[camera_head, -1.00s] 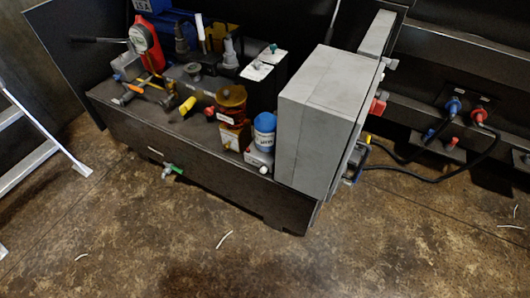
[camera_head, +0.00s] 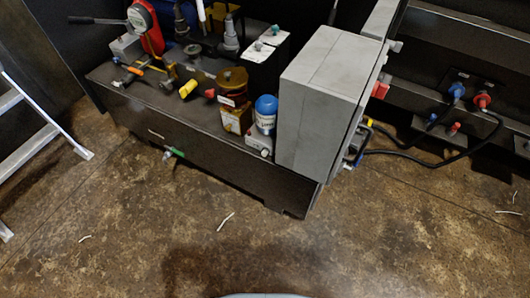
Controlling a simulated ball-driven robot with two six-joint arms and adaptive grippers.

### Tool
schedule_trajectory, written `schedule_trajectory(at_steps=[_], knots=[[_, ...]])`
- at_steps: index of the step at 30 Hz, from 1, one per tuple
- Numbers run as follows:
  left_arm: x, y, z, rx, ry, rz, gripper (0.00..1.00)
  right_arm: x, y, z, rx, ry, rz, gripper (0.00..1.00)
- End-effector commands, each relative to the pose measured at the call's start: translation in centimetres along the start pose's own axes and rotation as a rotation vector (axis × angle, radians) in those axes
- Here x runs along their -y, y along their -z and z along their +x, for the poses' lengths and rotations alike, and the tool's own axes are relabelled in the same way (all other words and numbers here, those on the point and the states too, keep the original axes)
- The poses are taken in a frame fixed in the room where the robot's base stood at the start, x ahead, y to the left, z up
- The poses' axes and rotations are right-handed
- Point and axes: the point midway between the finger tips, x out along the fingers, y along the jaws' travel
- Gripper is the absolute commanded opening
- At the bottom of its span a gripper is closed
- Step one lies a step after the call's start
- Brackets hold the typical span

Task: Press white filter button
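A blue-capped filter canister (camera_head: 265,113) with a white and blue label stands at the front edge of the dark machine, left of the large grey box. Just below it is a small pale block (camera_head: 256,144) with a round white button (camera_head: 265,153) on its front. Nothing of mine covers the button. Whether it is pressed in is too small to tell. Neither of my grippers is in view.
The dark machine base (camera_head: 210,160) carries an amber-brown cylinder (camera_head: 232,84), a red gauge (camera_head: 146,27) and a large grey box (camera_head: 320,90). A green valve (camera_head: 174,152) sticks out in front. A ladder (camera_head: 40,120) stands left. The brown floor (camera_head: 200,240) ahead is mostly clear.

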Motion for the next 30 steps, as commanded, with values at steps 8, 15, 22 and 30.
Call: schedule_trajectory(at_steps=[8, 15, 22, 30], knots=[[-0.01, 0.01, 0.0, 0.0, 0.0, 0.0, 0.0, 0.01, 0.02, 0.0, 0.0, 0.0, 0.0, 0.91], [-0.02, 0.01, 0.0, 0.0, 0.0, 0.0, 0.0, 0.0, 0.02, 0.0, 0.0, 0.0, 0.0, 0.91], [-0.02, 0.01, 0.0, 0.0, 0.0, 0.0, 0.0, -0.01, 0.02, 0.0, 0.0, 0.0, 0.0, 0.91], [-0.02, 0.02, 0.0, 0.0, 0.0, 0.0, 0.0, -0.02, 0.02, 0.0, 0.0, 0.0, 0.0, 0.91]])
